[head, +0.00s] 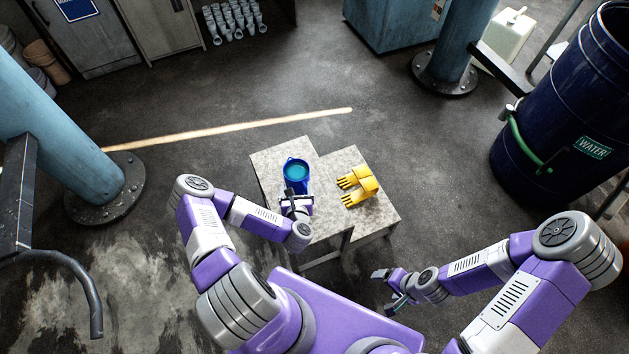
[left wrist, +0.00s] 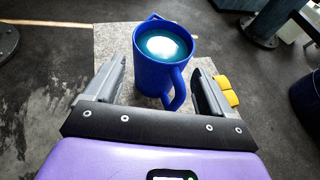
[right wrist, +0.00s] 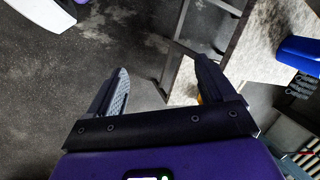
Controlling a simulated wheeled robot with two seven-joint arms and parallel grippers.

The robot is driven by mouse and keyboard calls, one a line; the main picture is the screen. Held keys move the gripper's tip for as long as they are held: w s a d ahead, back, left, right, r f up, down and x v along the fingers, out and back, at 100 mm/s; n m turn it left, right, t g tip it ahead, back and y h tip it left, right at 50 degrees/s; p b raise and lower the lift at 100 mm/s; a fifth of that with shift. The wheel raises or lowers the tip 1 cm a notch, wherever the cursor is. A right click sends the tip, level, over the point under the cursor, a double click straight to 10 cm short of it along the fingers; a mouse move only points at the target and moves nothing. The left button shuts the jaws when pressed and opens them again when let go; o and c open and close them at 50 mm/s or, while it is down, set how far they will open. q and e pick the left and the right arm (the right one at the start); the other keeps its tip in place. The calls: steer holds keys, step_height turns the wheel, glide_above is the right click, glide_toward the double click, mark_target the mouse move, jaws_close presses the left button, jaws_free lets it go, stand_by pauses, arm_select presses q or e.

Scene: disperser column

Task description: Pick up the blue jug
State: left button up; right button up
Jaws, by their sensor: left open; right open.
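The blue jug (head: 296,175) stands upright on the left part of a grey speckled stepped table (head: 268,160), with a teal surface visible inside it. In the left wrist view the jug (left wrist: 160,72) sits between the fingers, its handle (left wrist: 178,92) turned toward my gripper. My left gripper (head: 295,198) is open, with a finger on either side of the jug and gaps visible on both sides. My right gripper (head: 388,288) is open and empty, below and right of the table. In the right wrist view the jug's edge (right wrist: 302,53) shows at the right.
Yellow gloves (head: 358,186) lie on the table's right part. A dark blue water barrel (head: 545,120) stands at the right. Blue columns (head: 60,120) rise at the left and at the back right. Open floor lies behind the table.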

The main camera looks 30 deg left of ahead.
mark_target(300, 183)
arm_select(q)
steer(key=shift+o, duration=1.2)
steer(key=b+x, duration=0.2)
steer(key=x, duration=0.5)
steer(key=shift+w+d+b, duration=0.15)
steer(key=shift+w+b, duration=0.05)
steer(key=shift+b, duration=0.2)
arm_select(e)
steer(key=shift+o, duration=1.2)
step_height(300, 183, down, 3)
arm_select(q)
steer(key=shift+r, duration=0.15)
steer(key=c, duration=1.1)
